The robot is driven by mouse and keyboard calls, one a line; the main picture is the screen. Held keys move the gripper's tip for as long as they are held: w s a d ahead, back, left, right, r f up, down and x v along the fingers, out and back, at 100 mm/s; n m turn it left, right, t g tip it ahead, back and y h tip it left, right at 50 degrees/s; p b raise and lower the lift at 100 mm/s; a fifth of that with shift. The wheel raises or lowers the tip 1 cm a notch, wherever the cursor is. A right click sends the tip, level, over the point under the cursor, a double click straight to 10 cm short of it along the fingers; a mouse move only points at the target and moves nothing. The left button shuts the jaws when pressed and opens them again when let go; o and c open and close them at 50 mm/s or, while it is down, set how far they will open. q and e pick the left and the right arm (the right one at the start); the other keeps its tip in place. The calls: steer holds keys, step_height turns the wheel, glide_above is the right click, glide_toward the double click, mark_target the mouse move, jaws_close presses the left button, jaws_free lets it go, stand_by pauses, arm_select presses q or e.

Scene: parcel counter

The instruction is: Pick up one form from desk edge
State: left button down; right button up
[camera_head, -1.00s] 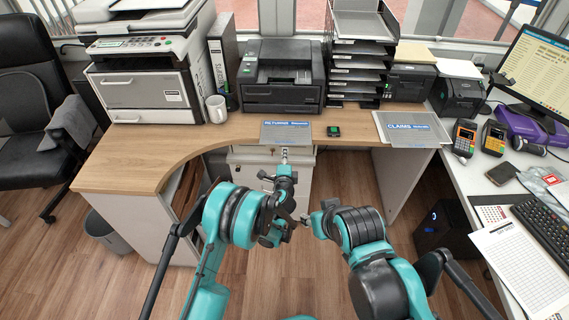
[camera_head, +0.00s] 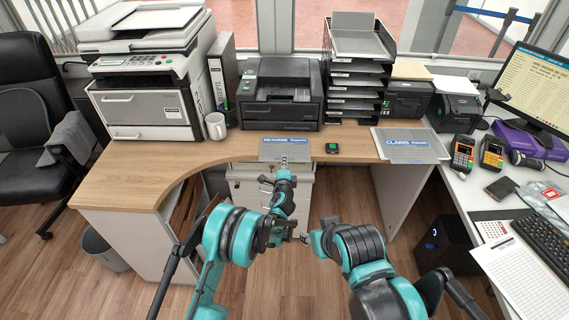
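A grey form with a blue header (camera_head: 285,145) lies flat at the front edge of the wooden desk (camera_head: 140,160). Its near edge is at the desk's edge. My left gripper (camera_head: 284,162) points forward at the middle of this near edge, its narrow tip meeting or just overlapping it in the picture. Whether the fingers are apart or closed on the form is too small to tell. My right gripper (camera_head: 305,238) is low in front of the desk, turned toward the left and away from the forms; its fingers do not show clearly.
A black device with a green screen (camera_head: 332,148) lies just right of the form. A claims form stack (camera_head: 408,146) lies farther right. The desk's left part is clear.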

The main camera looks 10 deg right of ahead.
stand_by(0.3)
arm_select(q)
steer(key=shift+v, duration=1.9)
steer(key=shift+f, duration=0.15)
steer(key=shift+s+a+r+p, duration=0.25)
steer(key=shift+s+r, duration=0.5)
steer(key=shift+s, duration=0.25)
steer(key=shift+s+a+r+p, duration=0.15)
steer(key=shift+s+a+r, duration=0.15)
steer(key=shift+s+r, duration=0.6)
